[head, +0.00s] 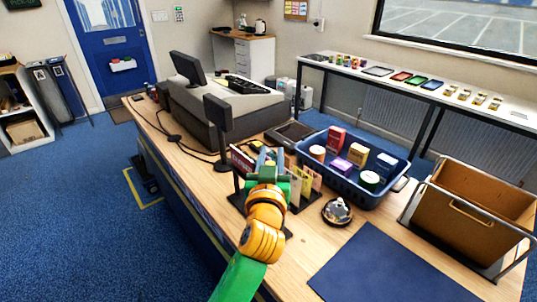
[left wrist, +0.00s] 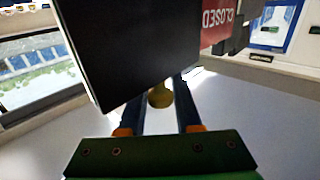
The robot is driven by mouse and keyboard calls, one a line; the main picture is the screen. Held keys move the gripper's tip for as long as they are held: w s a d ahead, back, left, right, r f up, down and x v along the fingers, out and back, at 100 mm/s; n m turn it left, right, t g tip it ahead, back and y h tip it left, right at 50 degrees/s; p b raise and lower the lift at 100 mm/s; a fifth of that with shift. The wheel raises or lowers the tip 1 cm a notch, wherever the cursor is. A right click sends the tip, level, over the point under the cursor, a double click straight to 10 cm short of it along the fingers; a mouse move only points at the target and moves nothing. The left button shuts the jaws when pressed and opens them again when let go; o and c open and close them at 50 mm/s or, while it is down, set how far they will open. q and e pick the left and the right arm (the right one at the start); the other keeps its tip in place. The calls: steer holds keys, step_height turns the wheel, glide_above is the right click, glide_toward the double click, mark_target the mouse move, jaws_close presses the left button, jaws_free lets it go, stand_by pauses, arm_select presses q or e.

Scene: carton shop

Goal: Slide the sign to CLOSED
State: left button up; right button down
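In the left wrist view, the sign shows upside down, with the word CLOSED on a red panel (left wrist: 216,22). A large black plate (left wrist: 135,45) fills the space beside it, and I cannot see what it covers. A round brass-coloured knob (left wrist: 160,96) shows below the plate. My left gripper (left wrist: 160,108) has its two fingers on either side of the knob, which appears to fill the gap. In the head view my left gripper (head: 268,160) hides most of the sign; part of a red panel (head: 241,159) shows to its left. My right gripper is in neither view.
A card holder (head: 305,184) and a bell (head: 337,211) stand close right of my left arm. A blue basket of goods (head: 333,184), a monitor (head: 217,122) and a brown carton (head: 470,210) share the counter. A dark blue mat (head: 385,270) lies clear at the front.

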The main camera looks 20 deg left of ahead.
arm_select(q)
steer(key=o, duration=0.3)
steer(key=shift+d, duration=0.1)
steer(key=shift+w+d, duration=0.1)
steer(key=b+v, duration=0.2)
steer(key=v, duration=0.5)
